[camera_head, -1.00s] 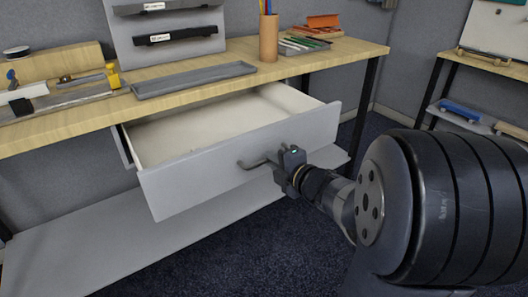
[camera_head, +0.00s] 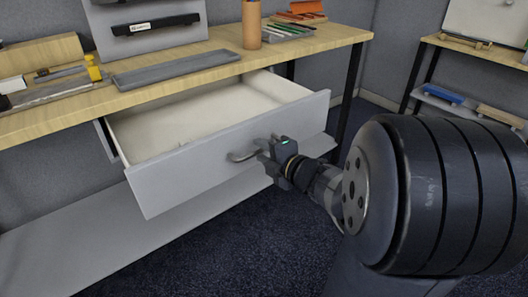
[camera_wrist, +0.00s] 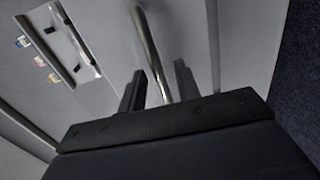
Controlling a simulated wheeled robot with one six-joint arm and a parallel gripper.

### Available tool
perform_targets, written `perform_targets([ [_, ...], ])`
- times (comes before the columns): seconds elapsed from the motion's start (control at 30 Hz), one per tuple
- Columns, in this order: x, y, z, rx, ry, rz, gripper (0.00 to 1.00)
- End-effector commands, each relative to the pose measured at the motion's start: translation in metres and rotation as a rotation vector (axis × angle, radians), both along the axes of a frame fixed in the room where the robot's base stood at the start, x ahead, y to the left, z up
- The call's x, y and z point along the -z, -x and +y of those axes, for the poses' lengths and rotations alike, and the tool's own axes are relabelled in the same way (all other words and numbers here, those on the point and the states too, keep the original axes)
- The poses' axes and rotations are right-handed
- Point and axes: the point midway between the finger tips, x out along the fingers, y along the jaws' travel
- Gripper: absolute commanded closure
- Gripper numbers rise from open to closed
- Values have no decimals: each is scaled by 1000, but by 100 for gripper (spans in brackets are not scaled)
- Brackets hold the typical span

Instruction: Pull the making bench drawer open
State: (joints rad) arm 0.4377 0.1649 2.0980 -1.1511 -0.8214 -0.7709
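The light grey bench drawer (camera_head: 180,175) stands well out from under the wooden top, and its pale inside shows empty. Its bar handle (camera_head: 240,156) is on the drawer front. My gripper (camera_head: 266,156) is at the right part of the handle. In the wrist view, my gripper's two dark fingers (camera_wrist: 159,88) are spread, with the metal handle (camera_wrist: 150,45) running between them. Gaps show between the handle and both fingers, so the gripper is open around the bar and not clamped on it.
The bench top (camera_head: 215,72) holds a grey tray (camera_head: 175,68), a pencil cup (camera_head: 251,25) and tools. A lower shelf (camera_head: 100,240) runs under the drawer. A second table (camera_head: 480,55) stands at the right. Dark carpet (camera_head: 230,255) is clear in front.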

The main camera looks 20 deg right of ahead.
Motion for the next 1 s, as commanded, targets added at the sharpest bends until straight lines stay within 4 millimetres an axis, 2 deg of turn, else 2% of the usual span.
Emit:
perform_targets([
  [0.27,-3,7,-3,2,1,0,69],
  [0.7,-18,72,-25,6,1,0,69],
  [1.0,-22,97,-32,2,0,-1,69],
])
